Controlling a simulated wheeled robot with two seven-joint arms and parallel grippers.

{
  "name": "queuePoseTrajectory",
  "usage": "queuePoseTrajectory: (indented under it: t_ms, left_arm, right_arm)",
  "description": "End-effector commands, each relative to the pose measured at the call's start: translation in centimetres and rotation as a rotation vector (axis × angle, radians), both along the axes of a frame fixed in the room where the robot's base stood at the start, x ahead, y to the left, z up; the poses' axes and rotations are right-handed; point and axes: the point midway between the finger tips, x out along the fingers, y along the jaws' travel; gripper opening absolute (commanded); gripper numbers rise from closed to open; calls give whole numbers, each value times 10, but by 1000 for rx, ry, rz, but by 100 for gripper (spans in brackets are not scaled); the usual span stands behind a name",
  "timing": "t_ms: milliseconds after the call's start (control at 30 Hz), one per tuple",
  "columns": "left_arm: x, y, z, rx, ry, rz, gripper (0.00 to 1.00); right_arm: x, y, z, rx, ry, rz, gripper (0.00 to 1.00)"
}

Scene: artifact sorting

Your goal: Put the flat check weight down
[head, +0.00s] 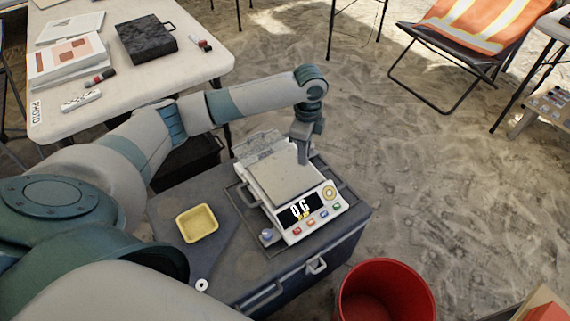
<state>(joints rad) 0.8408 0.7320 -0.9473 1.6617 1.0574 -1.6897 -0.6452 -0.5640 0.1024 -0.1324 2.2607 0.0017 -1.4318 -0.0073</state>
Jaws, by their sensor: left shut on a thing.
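My left gripper (303,157) points down at the right edge of the scale's pan, with its arm reaching in from the left. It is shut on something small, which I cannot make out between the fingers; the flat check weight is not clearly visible. The white scale (330,208) stands on a dark grey case, and its display (300,208) reads 0 G. Its pale square pan (281,178) looks bare. I cannot tell whether the fingertips touch the pan. My right gripper is not in view.
A yellow tray (197,223) and a small white ring (201,285) are on the grey case (225,262), left of the scale. A red bucket (385,270) stands at its front right. A white table (185,65) with papers and a black box (146,39) is behind left.

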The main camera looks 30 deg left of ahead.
Motion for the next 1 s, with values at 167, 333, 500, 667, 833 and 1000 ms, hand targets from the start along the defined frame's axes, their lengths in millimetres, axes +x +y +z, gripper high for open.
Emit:
queuePoseTrajectory:
  t_ms: [167, 333, 500, 667, 833, 1000]
  left_arm:
    - [-9, 34, -21, 3, 3, 3, 0]
    - [-13, 53, -33, 1, 1, 1, 0]
    - [-14, 57, -36, -1, -1, 0, 0]
    - [-14, 57, -35, -1, 0, 0, 0]
    - [-14, 57, -39, 0, 1, 0, 0]
    - [-15, 57, -58, 1, 2, 0, 0]
  right_arm:
    - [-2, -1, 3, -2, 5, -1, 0]
    - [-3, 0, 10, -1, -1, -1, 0]
    - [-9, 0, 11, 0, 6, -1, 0]
    - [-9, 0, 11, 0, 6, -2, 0]
    - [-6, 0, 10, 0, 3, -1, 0]
    - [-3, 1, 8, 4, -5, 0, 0]
